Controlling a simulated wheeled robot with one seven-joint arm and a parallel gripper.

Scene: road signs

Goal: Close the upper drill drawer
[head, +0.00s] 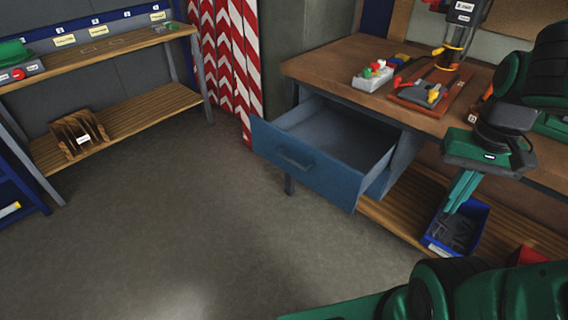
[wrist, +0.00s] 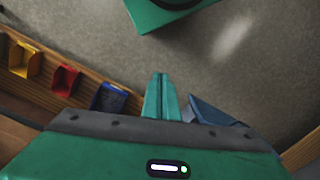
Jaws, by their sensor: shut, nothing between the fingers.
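The blue-grey drill drawer (head: 306,168) hangs under the wooden drill bench (head: 345,60) and stands pulled well out. Its front panel with a bar handle faces left and toward me, and its inside looks empty. A blue corner of the drawer (wrist: 212,112) shows in the wrist view, just right of my fingers. My gripper (head: 452,208) is to the right of the drawer, apart from it, pointing down. Its two green fingers are shut together with nothing between them, which also shows in the wrist view (wrist: 160,78).
A blue bin (head: 455,228) stands on the low shelf behind my fingers; red (wrist: 65,80) and yellow (wrist: 25,60) bins stand along it. A drill press (head: 450,50) and a grey button box (head: 375,74) are on the bench. The floor (head: 200,220) before the drawer is clear.

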